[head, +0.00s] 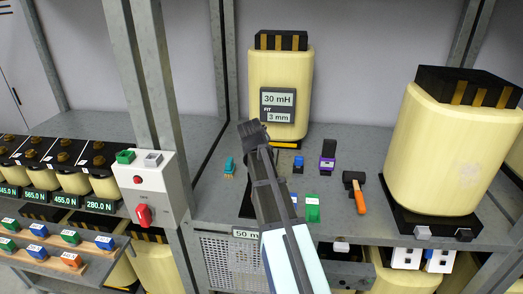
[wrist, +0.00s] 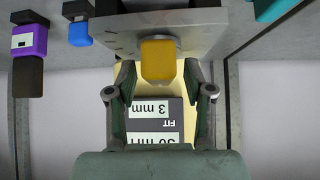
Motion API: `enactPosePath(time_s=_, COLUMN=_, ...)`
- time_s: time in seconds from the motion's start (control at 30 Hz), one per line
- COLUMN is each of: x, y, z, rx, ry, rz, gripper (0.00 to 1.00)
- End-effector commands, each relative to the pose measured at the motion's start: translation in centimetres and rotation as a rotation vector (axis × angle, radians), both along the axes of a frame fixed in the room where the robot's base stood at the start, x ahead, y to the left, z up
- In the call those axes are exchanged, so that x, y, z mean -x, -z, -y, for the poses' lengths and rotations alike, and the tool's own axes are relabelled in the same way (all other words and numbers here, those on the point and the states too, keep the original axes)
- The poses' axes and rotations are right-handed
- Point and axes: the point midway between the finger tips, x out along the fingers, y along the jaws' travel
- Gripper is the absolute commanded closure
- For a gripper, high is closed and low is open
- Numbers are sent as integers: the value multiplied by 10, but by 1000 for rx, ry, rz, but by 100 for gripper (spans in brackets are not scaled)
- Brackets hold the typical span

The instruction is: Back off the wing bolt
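A yellow block-like piece (wrist: 158,62), the likeliest wing bolt, shows in the wrist view against the end of a grey plate (wrist: 120,32). Its wing shape is not clear. My gripper (wrist: 158,78) is open, with one finger on each side of the yellow piece and a small visible gap at both sides. In the head view my gripper (head: 253,132) is in front of the cream 30 mH unit (head: 262,72), whose label reads "FIT 3 mm". A thin yellow strip (head: 286,146) shows at that unit's foot; my arm hides part of this area.
On the grey shelf (head: 345,150) are a teal piece (head: 229,168), a purple-black piece (head: 327,158), a blue piece (head: 298,166), a green piece (head: 313,210) and an orange-handled hammer (head: 357,192). A larger cream unit (head: 440,150) stands right. A post with a switch box (head: 145,188) stands left.

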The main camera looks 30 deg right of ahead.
Motion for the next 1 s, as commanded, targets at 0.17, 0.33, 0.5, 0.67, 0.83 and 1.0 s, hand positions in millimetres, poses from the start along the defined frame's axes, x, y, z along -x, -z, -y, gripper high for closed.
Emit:
enactPosePath(time_s=0.17, x=1, y=-2, z=-1, rx=1, ry=0, rz=1, gripper=48)
enactPosePath(time_s=0.33, x=10, y=-12, z=-7, rx=0, ry=1, rz=1, gripper=48)
enactPosePath(time_s=0.5, x=28, y=-34, z=-20, rx=1, ry=0, rz=3, gripper=48)
enactPosePath(time_s=0.67, x=45, y=-55, z=-34, rx=0, ry=-1, rz=2, gripper=48)
enactPosePath(time_s=0.83, x=59, y=-74, z=-45, rx=1, ry=-1, rz=2, gripper=48)
enactPosePath(time_s=1.0, x=66, y=-83, z=-50, rx=0, ry=0, rz=0, gripper=48)
